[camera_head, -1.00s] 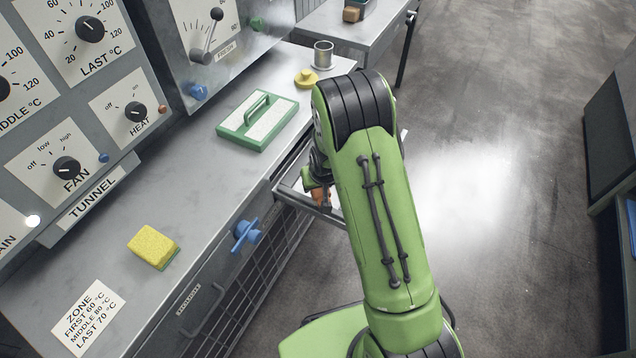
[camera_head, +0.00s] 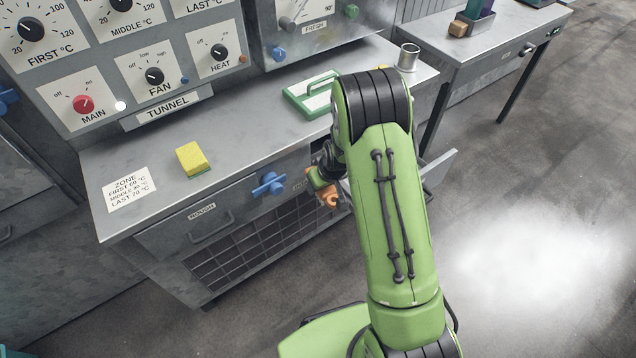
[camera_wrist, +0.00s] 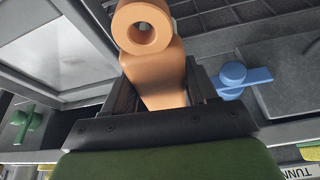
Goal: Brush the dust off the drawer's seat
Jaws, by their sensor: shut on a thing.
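My gripper (camera_head: 322,180) is shut on an orange tool (camera_head: 328,198), held in front of the counter to the right of a blue knob (camera_head: 268,184). In the wrist view, the tool (camera_wrist: 155,70) sits between my gripper's dark fingers (camera_wrist: 158,92), with a round holed end; no bristles can be made out. The open drawer (camera_head: 440,168) sticks out from the counter, mostly hidden behind my arm. The wrist view shows a pale, greyish panel in a metal frame (camera_wrist: 75,58), probably the drawer's inside. Its seat and any dust cannot be told clearly.
On the counter (camera_head: 235,135) are a yellow sponge (camera_head: 191,156), a green-framed board with a handle (camera_head: 312,93) and a metal cup (camera_head: 409,56). A closed drawer labelled ROUGH (camera_head: 203,212) is at left. A side table (camera_head: 480,45) stands behind. Floor at right is clear.

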